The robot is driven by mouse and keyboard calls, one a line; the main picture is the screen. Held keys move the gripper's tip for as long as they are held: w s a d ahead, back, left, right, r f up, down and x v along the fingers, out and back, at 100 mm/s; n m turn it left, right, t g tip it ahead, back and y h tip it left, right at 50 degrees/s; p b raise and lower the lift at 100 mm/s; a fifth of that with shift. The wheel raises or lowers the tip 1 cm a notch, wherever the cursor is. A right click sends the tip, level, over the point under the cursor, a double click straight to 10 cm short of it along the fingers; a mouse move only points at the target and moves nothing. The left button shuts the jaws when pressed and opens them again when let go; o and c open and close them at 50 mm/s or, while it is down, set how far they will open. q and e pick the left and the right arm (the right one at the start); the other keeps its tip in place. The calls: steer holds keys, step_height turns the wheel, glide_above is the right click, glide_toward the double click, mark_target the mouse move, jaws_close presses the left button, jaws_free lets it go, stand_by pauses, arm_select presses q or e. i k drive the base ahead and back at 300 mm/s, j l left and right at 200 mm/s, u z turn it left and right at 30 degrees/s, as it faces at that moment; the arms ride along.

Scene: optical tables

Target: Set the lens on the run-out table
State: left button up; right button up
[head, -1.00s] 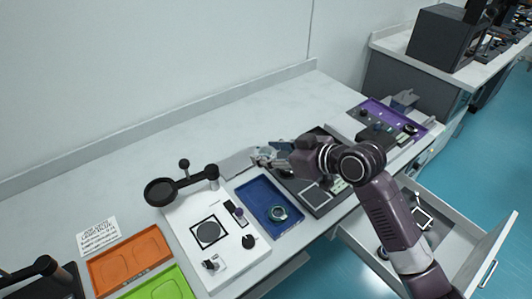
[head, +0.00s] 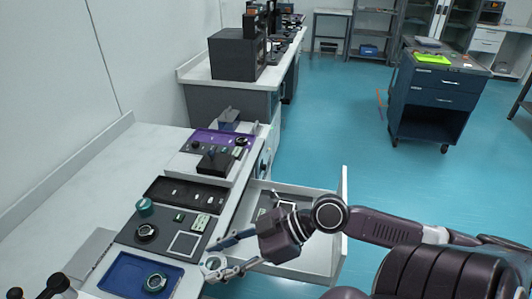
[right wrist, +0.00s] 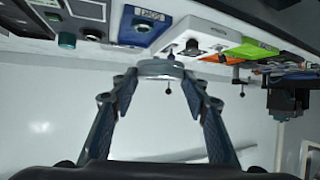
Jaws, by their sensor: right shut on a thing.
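My right gripper (head: 217,263) is shut on a pale ring-shaped piece, which looks like the lens (head: 212,262), and holds it just off the front edge of the bench, right of the blue tray. In the right wrist view the lens (right wrist: 160,69) is clamped between the two fingertips (right wrist: 160,76). I cannot pick out the run-out table for certain. A white board (right wrist: 201,38) with dark fittings shows beyond the lens in the right wrist view.
A blue tray (head: 118,279) holds a ring (head: 155,282). A purple tray (head: 205,136) lies farther back. An open drawer (head: 318,258) juts out beneath my right arm.

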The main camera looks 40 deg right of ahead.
mark_target(285, 208)
steer(key=l+u, duration=0.95)
steer(key=u, duration=0.2)
steer(key=k+l+u, duration=0.1)
steer(key=l, duration=0.3)
steer(key=k+l+u, duration=0.1)
steer(key=l, duration=0.3)
steer(key=k+l+u, duration=0.1)
steer(key=l, duration=0.3)
steer(key=k+l, duration=0.3)
steer(key=k+l+u, duration=0.15)
steer(key=l, duration=0.3)
steer(key=k+l+u, duration=0.1)
steer(key=l, duration=0.25)
steer(key=k+l, duration=0.25)
steer(key=l, duration=0.2)
steer(key=k+l, duration=0.25)
steer(key=l, duration=0.2)
steer(key=k+l, duration=0.3)
steer(key=l, duration=0.15)
steer(key=k+l, duration=0.25)
steer(key=l, duration=0.2)
